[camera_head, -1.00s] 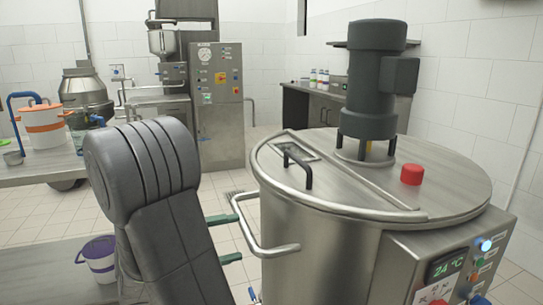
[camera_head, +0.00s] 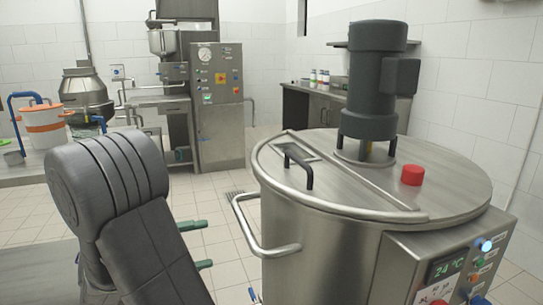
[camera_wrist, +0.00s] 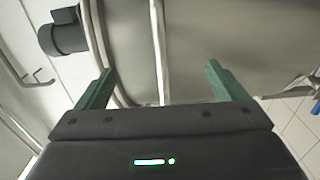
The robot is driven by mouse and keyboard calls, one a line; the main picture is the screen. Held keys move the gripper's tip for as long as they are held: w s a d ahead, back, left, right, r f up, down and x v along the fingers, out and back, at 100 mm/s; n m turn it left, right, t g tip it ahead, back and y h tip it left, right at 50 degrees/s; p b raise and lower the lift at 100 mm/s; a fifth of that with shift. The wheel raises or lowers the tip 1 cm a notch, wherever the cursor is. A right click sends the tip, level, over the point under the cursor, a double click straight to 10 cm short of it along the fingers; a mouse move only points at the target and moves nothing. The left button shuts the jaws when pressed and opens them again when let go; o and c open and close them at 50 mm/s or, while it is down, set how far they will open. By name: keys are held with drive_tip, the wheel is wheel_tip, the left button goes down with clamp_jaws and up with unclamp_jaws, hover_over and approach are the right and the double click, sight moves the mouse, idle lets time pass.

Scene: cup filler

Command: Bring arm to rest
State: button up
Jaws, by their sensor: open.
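My gripper (camera_head: 199,244) shows as two green fingers just left of the large steel tank, apart from each other. In the wrist view my gripper (camera_wrist: 160,68) is open, with nothing between its fingers. My dark grey arm fills the lower left of the head view. The steel tank (camera_head: 310,238) stands right of my gripper, with a bent side handle (camera_head: 258,240) nearest the fingers. In the head view there is floor between the fingertips and that handle. The tank's curved wall and lid rim lie beyond the fingers in the wrist view.
On the tank lid are a dark motor (camera_head: 373,75), a black handle (camera_head: 299,166) and a red knob (camera_head: 412,175). A control panel (camera_head: 458,268) is on its front. An orange-and-white bucket (camera_head: 44,126) stands on a table at left. Tiled floor (camera_head: 205,208) is open behind the gripper.

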drive_tip(key=x, duration=1.6)
drive_tip(key=shift+p, duration=0.4)
drive_tip(key=shift+s+f, duration=0.1)
drive_tip(key=shift+f, duration=0.05)
